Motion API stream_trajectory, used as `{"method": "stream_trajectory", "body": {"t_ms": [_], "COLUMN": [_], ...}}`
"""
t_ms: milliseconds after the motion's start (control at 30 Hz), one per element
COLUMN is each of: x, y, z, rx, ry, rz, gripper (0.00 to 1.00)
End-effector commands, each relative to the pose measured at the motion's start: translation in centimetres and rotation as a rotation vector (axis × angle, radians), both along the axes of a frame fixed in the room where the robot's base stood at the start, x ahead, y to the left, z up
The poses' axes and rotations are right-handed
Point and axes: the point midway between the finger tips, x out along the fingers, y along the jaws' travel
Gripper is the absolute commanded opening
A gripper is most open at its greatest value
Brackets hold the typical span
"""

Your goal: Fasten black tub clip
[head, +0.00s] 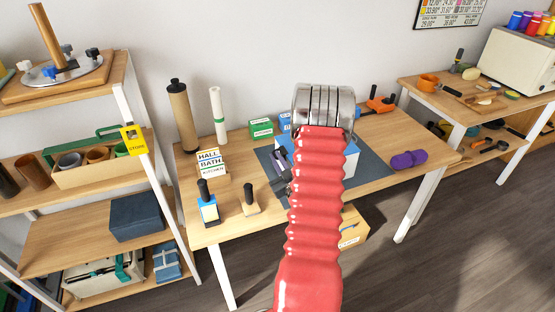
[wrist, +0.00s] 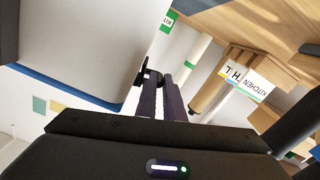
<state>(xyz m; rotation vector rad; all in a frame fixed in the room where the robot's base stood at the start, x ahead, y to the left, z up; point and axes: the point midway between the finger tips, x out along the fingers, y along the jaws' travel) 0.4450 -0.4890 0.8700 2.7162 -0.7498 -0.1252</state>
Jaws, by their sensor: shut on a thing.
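A pale tub with a blue edge (wrist: 75,50) fills the left of the wrist view, very close to my gripper. In the head view the tub (head: 351,160) stands on the bench mat, mostly hidden behind my red arm. My gripper (wrist: 160,88) is beside the tub wall, its two dark fingers shut on the small black tub clip (wrist: 149,75). The fingers cover part of the clip, so I cannot tell whether it is latched. In the head view the clip cannot be made out.
A dark mat (head: 375,168) lies on the wooden bench (head: 225,232). A label block (head: 211,163), a blue-and-white bottle (head: 208,207) and a brown roll (head: 183,117) stand to the left. A purple object (head: 408,160) lies to the right.

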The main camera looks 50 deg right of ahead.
Motion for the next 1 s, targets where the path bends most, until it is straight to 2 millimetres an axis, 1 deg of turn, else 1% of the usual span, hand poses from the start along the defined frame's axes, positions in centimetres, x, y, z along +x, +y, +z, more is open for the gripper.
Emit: {"method": "stream_trajectory", "body": {"t_ms": [167,433,467,567,833,1000], "x": [-0.01,0.00,0.00,0.01,-0.03,-0.81], "y": [0.04,0.05,0.05,0.06,0.11,0.54], "z": [-0.26,-0.27,-0.27,-0.26,-0.24,-0.29], "rx": [-0.049,-0.052,-0.052,-0.052,-0.053,-0.051], "ry": [0.031,0.033,0.033,0.033,0.033,0.033], "rz": [-0.002,-0.002,-0.002,-0.002,0.000,-0.002], "gripper": [0.00,0.00,0.09,0.16,0.16,0.16]}}
